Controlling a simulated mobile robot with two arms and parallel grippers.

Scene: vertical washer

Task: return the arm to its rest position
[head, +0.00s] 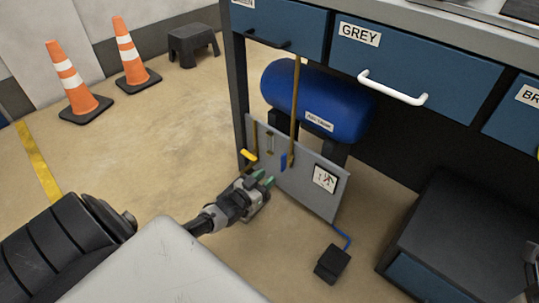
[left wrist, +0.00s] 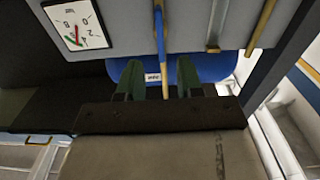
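My left gripper (head: 265,181) is low in front of the grey panel (head: 308,193) under the workbench. Its green-tipped fingers stand apart in the left wrist view (left wrist: 157,80), with nothing seen clamped between them. A valve lever with a blue handle (head: 284,162) is on the panel just beyond the fingertips; its blue part (left wrist: 161,35) also shows in the wrist view, lined up with the gap. Whether the fingers touch it I cannot tell. A dark part at the right edge of the head view, perhaps my right gripper (head: 532,262), is cut off.
A blue tank (head: 318,100) sits behind the panel. A yellow-handled valve (head: 249,155) is at the panel's left. Drawers (head: 415,75) overhang above. A black pedal (head: 332,264) and a dark cabinet (head: 460,225) stand at right. The floor at left is clear up to the cones (head: 75,83).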

